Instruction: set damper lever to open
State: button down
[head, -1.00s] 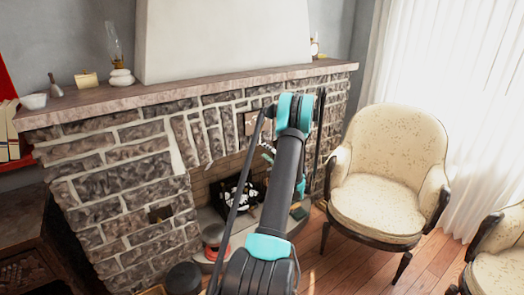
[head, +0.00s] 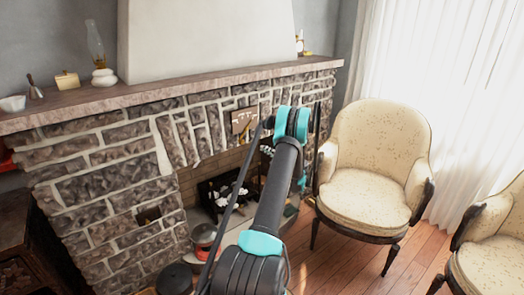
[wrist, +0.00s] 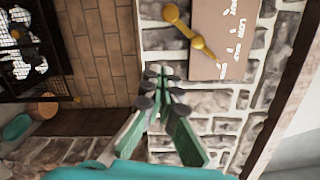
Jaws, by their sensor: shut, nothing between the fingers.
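The damper lever (wrist: 191,33) is a brass-yellow arm with a rounded knob end, mounted on a flat tan plate (wrist: 222,14) set in the stone wall. The plate bears white marks and sideways lettering; one word reads "LOW", and the others are cut off or unclear. In the head view the plate (head: 240,117) shows small on the fireplace front, with the lever (head: 245,132) partly hidden by my arm. My gripper (wrist: 158,70) is shut and empty, its fingertips a little below the lever in the wrist view and apart from it in the picture.
The stone fireplace (head: 95,190) has a mantel (head: 150,91) holding a lamp (head: 98,50) and small ornaments. Pots stand on the hearth near a red-based pot (head: 204,238). A cream armchair (head: 375,150) stands close to the right of my arm. Wooden floor is open in front of it.

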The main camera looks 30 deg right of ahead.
jog(key=w+a+r, duration=0.1)
jog(key=w+a, duration=0.4)
jog(key=w, duration=0.2)
jog(key=shift+w, duration=0.35)
jog(key=shift+a+r, duration=0.3)
jog(key=shift+a, duration=0.4)
